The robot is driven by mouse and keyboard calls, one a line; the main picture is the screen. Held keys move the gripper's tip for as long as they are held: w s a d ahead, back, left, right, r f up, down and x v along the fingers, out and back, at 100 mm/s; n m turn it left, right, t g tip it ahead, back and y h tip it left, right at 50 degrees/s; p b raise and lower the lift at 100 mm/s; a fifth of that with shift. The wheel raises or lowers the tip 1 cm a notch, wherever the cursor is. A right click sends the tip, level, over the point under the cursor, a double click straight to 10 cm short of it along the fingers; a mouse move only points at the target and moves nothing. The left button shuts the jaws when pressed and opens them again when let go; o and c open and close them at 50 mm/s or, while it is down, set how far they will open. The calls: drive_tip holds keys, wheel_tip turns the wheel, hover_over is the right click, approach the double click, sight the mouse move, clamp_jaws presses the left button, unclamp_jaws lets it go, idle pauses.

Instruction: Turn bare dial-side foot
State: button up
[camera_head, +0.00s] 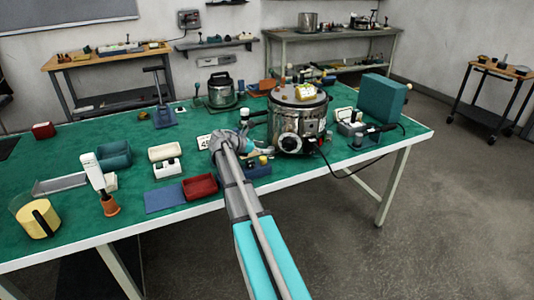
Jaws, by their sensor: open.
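A steel drum-shaped appliance (312,128) stands on the green table, right of centre. A round black-and-white dial (292,143) faces the front on its lower wall. The feet are too small and too shaded under the base to make out, including any on the dial side. My arm reaches up from the bottom of the picture. My gripper (260,147) is open at its end, just left of the dial, partly hidden by my wrist. I cannot tell whether it touches the appliance. I see nothing held in it.
A red tray (199,187) and blue mat (165,197) lie front left. A dark cable (345,175) hangs over the front edge.

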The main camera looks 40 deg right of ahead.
drive_tip(key=shift+b+x, duration=0.35)
drive_tip(key=shift+x, duration=0.95)
drive_tip(key=shift+c, duration=0.3)
clamp_jaws()
drive_tip(key=shift+a, duration=0.2)
drive_tip(key=shift+d, duration=0.1)
